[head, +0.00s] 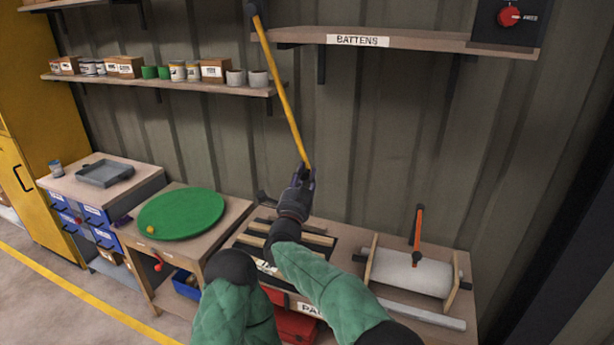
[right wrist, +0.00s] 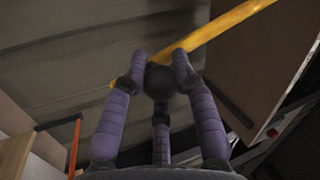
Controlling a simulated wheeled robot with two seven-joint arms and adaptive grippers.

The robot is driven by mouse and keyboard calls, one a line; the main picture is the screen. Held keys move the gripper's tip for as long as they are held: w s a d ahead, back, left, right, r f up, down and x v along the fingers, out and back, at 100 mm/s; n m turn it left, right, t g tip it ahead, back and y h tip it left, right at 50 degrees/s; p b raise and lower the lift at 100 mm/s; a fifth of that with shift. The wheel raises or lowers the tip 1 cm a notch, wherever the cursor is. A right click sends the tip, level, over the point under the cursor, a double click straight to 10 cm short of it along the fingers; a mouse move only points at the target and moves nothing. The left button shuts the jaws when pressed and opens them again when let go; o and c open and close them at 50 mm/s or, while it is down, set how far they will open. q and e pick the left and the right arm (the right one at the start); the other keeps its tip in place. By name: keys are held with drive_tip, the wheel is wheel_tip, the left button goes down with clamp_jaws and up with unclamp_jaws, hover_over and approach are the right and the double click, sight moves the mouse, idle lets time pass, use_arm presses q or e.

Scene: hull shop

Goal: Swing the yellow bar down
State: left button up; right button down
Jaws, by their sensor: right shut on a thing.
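The yellow bar (head: 282,88) hangs at a slant in the middle of the head view. Its top end is at a dark pivot (head: 251,8) near the upper edge, and its lower end is at my right gripper (head: 304,178). In the right wrist view the yellow bar (right wrist: 222,29) crosses the top, and my right gripper's fingers (right wrist: 160,68) are closed around a dark round knob (right wrist: 159,82) at the bar's end. My left gripper is not clearly in view.
A battens shelf (head: 400,39) is right of the bar. A bench below carries slats (head: 315,240) and a white roller (head: 410,275) with an upright orange handle (head: 418,232). A green round disc (head: 182,213) lies on a table at left.

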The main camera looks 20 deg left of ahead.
drive_tip(key=shift+r, duration=0.1)
drive_tip(key=c, duration=1)
unclamp_jaws()
wheel_tip(320, 180, up, 10)
